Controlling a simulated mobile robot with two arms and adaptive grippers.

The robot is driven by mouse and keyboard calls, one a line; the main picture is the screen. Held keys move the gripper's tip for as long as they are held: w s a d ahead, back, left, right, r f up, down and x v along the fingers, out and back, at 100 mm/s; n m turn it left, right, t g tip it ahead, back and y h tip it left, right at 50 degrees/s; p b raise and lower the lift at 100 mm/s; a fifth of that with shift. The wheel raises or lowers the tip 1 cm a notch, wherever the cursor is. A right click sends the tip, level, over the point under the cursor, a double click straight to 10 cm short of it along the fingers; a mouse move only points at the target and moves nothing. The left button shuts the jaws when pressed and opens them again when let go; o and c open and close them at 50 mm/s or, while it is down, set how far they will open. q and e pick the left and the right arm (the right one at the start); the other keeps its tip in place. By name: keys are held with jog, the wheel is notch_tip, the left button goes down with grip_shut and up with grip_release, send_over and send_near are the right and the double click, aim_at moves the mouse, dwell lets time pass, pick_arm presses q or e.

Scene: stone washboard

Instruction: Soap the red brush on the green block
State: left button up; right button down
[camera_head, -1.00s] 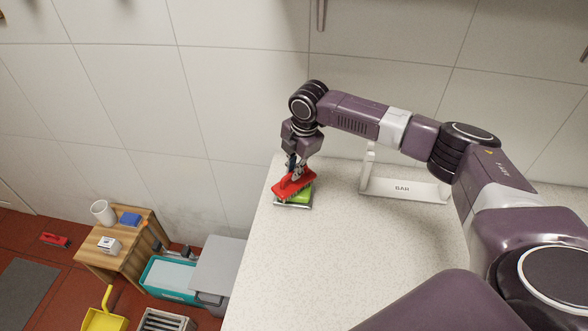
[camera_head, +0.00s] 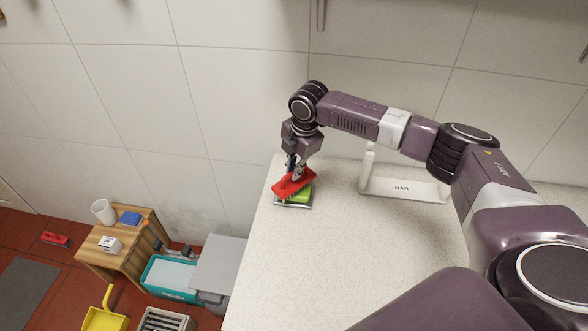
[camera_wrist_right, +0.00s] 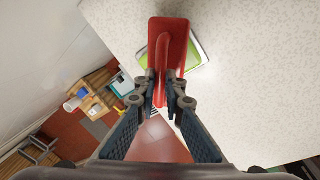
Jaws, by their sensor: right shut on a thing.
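The red brush (camera_head: 292,183) is held by my right gripper (camera_head: 297,170) over the green block (camera_head: 303,192). The brush covers much of the block, and its bristles seem to rest on it. The block lies in a shallow grey tray (camera_head: 305,206) at the counter's left edge. In the right wrist view my right gripper (camera_wrist_right: 161,92) is shut on the handle of the red brush (camera_wrist_right: 178,40). A rim of the green block (camera_wrist_right: 196,56) shows beside the brush. My left gripper is not in view.
A white holder marked BAR (camera_head: 405,188) stands on the counter to the right. The counter (camera_head: 340,260) is clear in front. Below on the left are a wooden stool (camera_head: 125,250) with a white cup (camera_head: 103,212), a teal bin (camera_head: 165,290) and a yellow dustpan (camera_head: 103,318).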

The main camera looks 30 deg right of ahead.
jog(key=shift+s+f, duration=0.15)
notch_tip(320, 180, up, 3)
jog(key=p, duration=0.2)
jog(key=shift+f+p, duration=0.2)
jog(key=shift+p, duration=0.2)
jog(key=shift+r, duration=2.3)
jog(key=shift+f, duration=0.1)
